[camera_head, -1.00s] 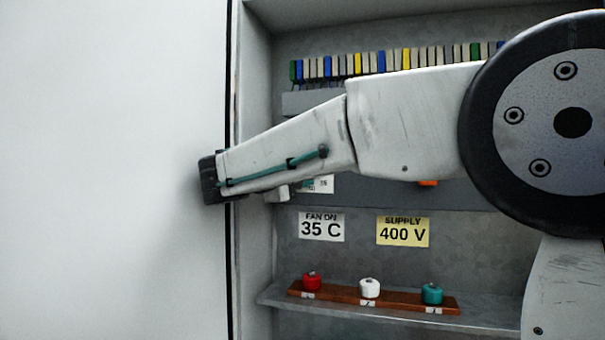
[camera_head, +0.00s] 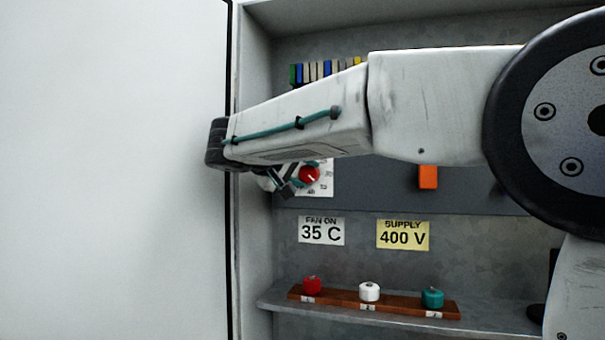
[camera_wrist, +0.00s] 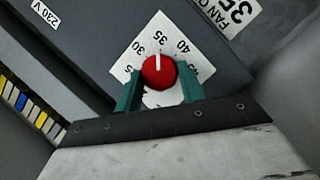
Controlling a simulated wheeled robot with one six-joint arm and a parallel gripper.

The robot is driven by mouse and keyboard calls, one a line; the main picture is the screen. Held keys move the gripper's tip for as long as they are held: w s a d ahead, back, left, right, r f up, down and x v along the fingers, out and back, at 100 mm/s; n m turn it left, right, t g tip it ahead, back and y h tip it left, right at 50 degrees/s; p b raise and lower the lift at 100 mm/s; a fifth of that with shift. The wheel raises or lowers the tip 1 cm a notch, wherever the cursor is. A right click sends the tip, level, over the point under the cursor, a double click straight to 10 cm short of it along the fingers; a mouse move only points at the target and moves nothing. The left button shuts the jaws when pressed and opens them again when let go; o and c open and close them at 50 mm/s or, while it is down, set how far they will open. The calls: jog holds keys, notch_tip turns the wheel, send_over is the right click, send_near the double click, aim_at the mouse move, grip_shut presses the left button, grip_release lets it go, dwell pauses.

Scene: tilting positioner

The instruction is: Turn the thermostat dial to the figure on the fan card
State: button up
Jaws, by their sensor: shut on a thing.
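The red thermostat dial (camera_head: 309,175) sits on a white scale plate (camera_head: 327,180) inside the cabinet. In the wrist view the dial (camera_wrist: 158,73) has a white pointer line aimed at about the 35 mark, between 30 and 40. My gripper (camera_wrist: 160,88) has its teal fingers on either side of the dial and is shut on it. In the head view my gripper (camera_head: 287,188) reaches the dial from the left, partly hidden by my arm. The fan card (camera_head: 321,230) reads "FAN ON 35 C"; part of it shows in the wrist view (camera_wrist: 228,14).
A yellow card (camera_head: 402,233) reads "SUPPLY 400 V". An orange block (camera_head: 428,177) is on the grey panel to the right. A shelf below holds red, white and teal knobs on a wooden strip (camera_head: 340,296). The cabinet's left wall (camera_head: 252,240) is close to my wrist.

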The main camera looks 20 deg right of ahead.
dwell(0.3)
jog(key=o, duration=1)
jog(key=shift+c, duration=0.2)
jog(key=v, duration=0.7)
jog(key=shift+s+a, duration=0.3)
jog(key=shift+r, duration=0.15)
